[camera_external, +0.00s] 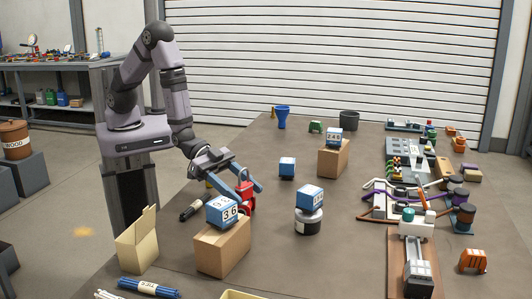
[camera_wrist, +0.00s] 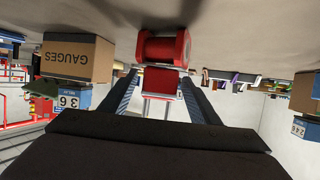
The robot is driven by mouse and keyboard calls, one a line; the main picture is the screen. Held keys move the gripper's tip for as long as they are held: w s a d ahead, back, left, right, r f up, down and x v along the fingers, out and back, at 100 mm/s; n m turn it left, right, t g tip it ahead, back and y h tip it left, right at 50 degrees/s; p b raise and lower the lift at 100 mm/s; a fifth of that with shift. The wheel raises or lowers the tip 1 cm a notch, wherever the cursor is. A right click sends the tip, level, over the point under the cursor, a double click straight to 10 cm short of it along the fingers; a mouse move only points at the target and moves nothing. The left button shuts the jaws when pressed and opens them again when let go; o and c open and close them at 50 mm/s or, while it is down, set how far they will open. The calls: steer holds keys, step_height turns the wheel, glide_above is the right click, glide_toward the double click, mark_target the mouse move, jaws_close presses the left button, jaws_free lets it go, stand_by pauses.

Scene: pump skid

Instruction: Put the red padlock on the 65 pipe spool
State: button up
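The red padlock (camera_wrist: 160,81), with a pale shackle, shows between my fingertips in the wrist view, which is upside down. It appears to sit on a red flanged spool (camera_wrist: 163,47) with a thick round body. No 65 marking can be read on this spool. In the outside view the red spool (camera_external: 247,206) stands on the table, with the padlock (camera_external: 246,175) appearing above it between my blue fingers. My gripper (camera_external: 252,187) is level and open around the padlock, with small gaps seeming to show beside it. The exact contact between padlock and spool is unclear.
A cardboard box (camera_external: 222,248) with a numbered blue cube (camera_external: 222,211) on it stands close in front of my gripper. A jar (camera_external: 308,220) with a blue cube stands to the right.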

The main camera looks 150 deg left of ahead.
steer(key=shift+r, duration=0.1)
steer(key=shift+r, duration=0.1)
steer(key=shift+s+d+r, duration=0.2)
steer(key=shift+s, duration=0.25)
steer(key=p+v, duration=1.1)
steer(key=shift+p, duration=0.35)
steer(key=shift+r, duration=0.1)
steer(key=shift+w, duration=0.1)
